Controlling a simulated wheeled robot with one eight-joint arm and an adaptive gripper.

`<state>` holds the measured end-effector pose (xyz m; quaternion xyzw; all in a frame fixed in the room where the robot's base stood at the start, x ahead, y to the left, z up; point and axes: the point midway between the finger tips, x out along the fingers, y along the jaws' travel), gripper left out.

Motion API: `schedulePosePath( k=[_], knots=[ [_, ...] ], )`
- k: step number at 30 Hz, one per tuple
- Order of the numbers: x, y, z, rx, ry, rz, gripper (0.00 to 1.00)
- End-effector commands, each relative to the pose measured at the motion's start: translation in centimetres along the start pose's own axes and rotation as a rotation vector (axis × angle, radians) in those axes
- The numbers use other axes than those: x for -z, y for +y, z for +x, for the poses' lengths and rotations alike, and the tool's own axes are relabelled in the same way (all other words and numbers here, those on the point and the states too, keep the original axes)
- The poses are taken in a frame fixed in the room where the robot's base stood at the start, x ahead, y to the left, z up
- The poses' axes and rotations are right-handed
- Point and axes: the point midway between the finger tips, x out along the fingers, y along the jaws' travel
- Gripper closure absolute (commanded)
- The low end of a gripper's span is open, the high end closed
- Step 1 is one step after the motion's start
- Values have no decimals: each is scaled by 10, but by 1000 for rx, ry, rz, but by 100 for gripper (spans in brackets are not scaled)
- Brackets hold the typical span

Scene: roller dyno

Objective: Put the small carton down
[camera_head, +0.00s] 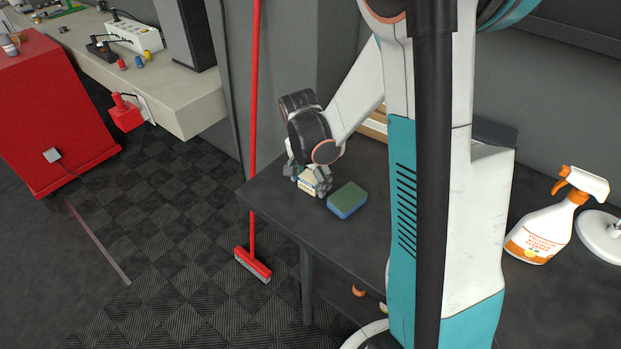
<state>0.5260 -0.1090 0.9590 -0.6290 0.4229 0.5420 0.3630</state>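The small carton (308,185) is a white and yellow box with a dark bluish side, near the left end of the dark table (285,208). My gripper (305,175) points down over it, with its fingers on either side of the carton. The fingers appear closed around it. The carton's upper part is hidden by the gripper. It is at or just above the table top; I cannot tell whether it touches.
A green and blue sponge (347,200) lies just right of the carton. A spray bottle (546,225) stands at the right of the table. A red broom (254,150) stands upright beyond the table's left edge. Bare table lies in front of the carton.

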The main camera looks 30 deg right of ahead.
Motion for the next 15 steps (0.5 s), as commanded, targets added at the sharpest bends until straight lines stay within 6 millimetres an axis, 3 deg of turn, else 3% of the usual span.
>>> schedulePosePath(
  k=[8,15],
  knots=[
    [0,0,-4,0,0,0,30],
    [0,0,-43,0,0,-1,30]
  ],
)
